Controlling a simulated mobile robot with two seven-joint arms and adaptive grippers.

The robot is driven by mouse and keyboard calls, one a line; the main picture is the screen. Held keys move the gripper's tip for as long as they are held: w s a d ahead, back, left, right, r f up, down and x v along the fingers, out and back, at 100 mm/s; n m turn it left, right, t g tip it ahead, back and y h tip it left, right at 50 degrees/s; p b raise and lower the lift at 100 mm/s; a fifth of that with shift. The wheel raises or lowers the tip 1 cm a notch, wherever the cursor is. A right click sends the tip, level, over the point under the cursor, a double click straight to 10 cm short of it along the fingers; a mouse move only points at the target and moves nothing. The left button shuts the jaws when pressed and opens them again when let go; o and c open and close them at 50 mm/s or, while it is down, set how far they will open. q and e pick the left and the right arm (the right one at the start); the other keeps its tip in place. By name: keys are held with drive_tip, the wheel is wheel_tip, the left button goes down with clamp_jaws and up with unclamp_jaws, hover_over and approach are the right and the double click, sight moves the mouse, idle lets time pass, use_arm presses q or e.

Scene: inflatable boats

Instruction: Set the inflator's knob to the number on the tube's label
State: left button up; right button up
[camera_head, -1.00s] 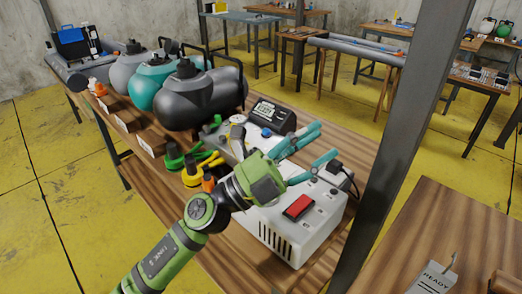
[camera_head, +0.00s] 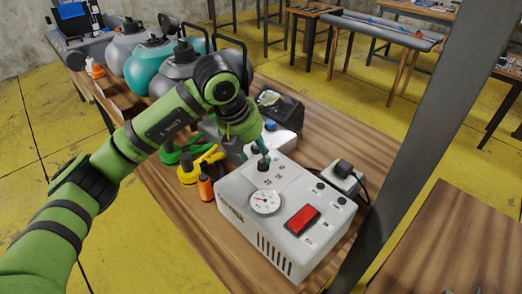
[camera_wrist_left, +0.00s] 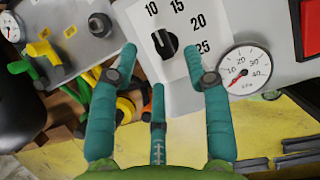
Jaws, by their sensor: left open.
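The inflator (camera_head: 285,215) is a pale grey box on the wooden bench, with a red switch (camera_head: 302,219) and a round gauge (camera_head: 265,201). Its black knob (camera_wrist_left: 165,43) shows in the left wrist view among the printed numbers 10, 15, 20 and 25. The knob's light mark seems to lean up and left, but its exact setting is unclear. My left gripper (camera_head: 262,152) is above the knob end of the inflator. In the left wrist view its teal fingers (camera_wrist_left: 163,65) are spread, with the knob just beyond and between their tips. No tube label is readable. My right gripper is out of view.
Green and yellow tools and an orange-topped item (camera_head: 206,187) lie left of the inflator. A black plug (camera_head: 343,168) sits beside it at right. A grey post (camera_head: 425,130) rises at the right.

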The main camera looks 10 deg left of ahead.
sight(262, 158)
use_arm(q)
drive_tip(key=x, duration=0.3)
drive_tip(key=shift+w+f, duration=0.1)
drive_tip(key=shift+f, duration=0.05)
drive_tip(key=shift+w+f, duration=0.1)
drive_tip(key=shift+f, duration=0.1)
drive_tip(key=shift+d, duration=0.1)
drive_tip(key=shift+c, duration=0.4)
clamp_jaws()
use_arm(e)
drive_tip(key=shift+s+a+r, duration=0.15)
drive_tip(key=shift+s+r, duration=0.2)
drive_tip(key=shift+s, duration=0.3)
